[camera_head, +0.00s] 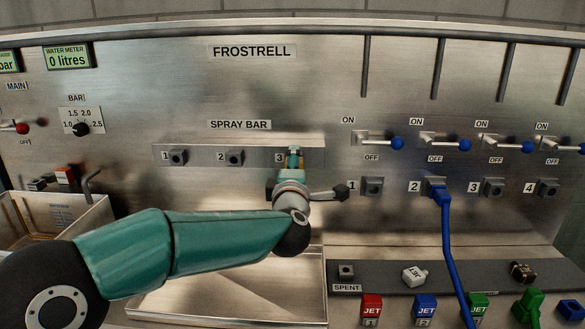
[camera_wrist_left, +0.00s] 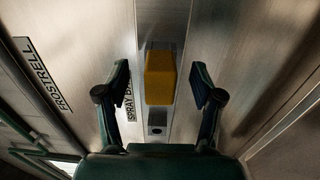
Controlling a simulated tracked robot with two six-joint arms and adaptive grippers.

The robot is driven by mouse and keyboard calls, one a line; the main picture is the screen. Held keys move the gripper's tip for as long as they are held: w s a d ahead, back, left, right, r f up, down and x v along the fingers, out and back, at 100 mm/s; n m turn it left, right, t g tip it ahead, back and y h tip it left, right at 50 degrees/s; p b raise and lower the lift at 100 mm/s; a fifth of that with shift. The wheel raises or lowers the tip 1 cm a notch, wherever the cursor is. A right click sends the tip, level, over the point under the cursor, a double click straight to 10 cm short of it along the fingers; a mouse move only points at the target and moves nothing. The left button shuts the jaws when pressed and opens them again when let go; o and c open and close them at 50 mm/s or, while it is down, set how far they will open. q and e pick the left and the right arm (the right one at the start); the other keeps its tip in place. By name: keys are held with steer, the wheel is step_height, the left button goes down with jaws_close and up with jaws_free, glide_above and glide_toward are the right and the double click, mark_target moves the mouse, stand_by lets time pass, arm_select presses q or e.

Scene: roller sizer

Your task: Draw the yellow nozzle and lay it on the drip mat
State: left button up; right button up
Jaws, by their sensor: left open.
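The yellow nozzle (camera_wrist_left: 160,78) sits at the spray bar (camera_head: 198,155), in line with a dark socket (camera_wrist_left: 156,124) in the left wrist view. My left gripper (camera_head: 294,160) is at position 3 of the spray bar and hides most of that place in the head view. In the left wrist view the left gripper's two fingers are open, one on each side of the nozzle, with gaps to it. I cannot tell which surface is the drip mat. My right gripper is not in view.
A bare steel tray (camera_head: 225,307) lies below the spray bar, partly behind my left arm. A blue hose (camera_head: 449,250) hangs from lower port 2. A white block (camera_head: 414,275) lies on the dark ledge marked SPENT. An open box (camera_head: 62,213) stands at left.

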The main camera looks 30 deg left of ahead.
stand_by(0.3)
arm_select(q)
jaws_close()
stand_by(0.5)
steer(key=shift+b+v, duration=0.95)
steer(key=shift+v, duration=2.05)
